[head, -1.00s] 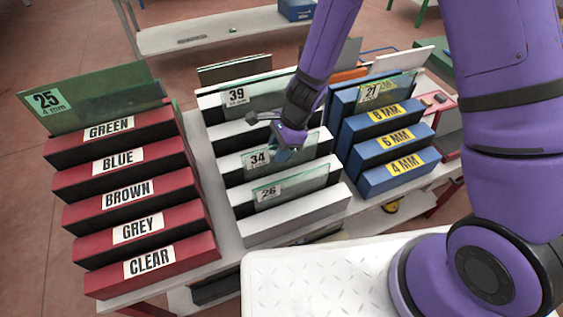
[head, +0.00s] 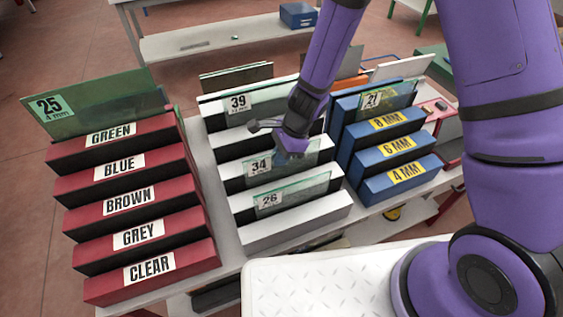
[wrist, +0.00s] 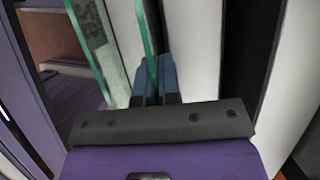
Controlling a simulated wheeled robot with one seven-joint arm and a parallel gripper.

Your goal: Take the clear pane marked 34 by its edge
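The clear pane marked 34 (head: 260,165) stands upright in a slot of the white rack (head: 290,227), behind the pane marked 26 (head: 290,193). My gripper (head: 287,155) is at the upper edge of pane 34, right of its label. In the wrist view, the pane's green edge (wrist: 146,35) runs down between my two blue fingertips (wrist: 157,82). The fingers are close together on either side of the edge and look shut on it. In the head view my wrist partly hides the fingertips.
The pane marked 39 (head: 240,102) stands behind in the same rack. A red rack (head: 140,230) with a green pane marked 25 (head: 95,108) is at left. A blue rack (head: 400,165) with a pane marked 21 (head: 385,97) is close at right.

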